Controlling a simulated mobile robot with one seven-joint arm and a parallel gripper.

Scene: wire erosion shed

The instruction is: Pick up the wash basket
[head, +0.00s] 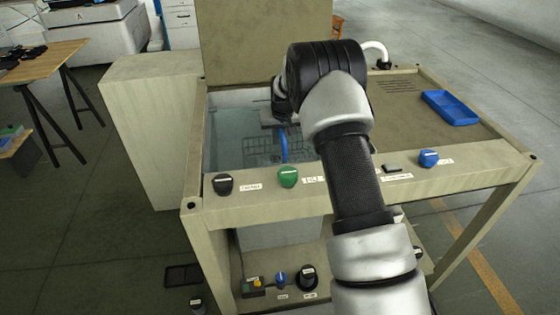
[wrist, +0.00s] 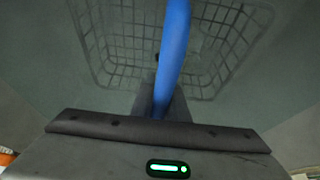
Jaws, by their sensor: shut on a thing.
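The wash basket is a grey wire basket (head: 260,149) with a blue handle (head: 283,146), inside the open tank (head: 222,135) of the beige machine. In the wrist view the basket's mesh walls (wrist: 112,72) spread out on both sides beneath the handle (wrist: 174,50). My gripper (head: 281,125) is above the basket, partly hidden behind my arm in the head view. In the wrist view my gripper (wrist: 159,98) is shut on the blue handle. The right part of the basket is hidden by my arm in the head view.
A raised beige lid (head: 240,40) stands behind the tank. A blue tray (head: 450,107) lies on the top at right. The front rim bears a black knob (head: 222,184), a green knob (head: 288,177) and a blue knob (head: 428,158). A wooden table (head: 40,65) stands at left.

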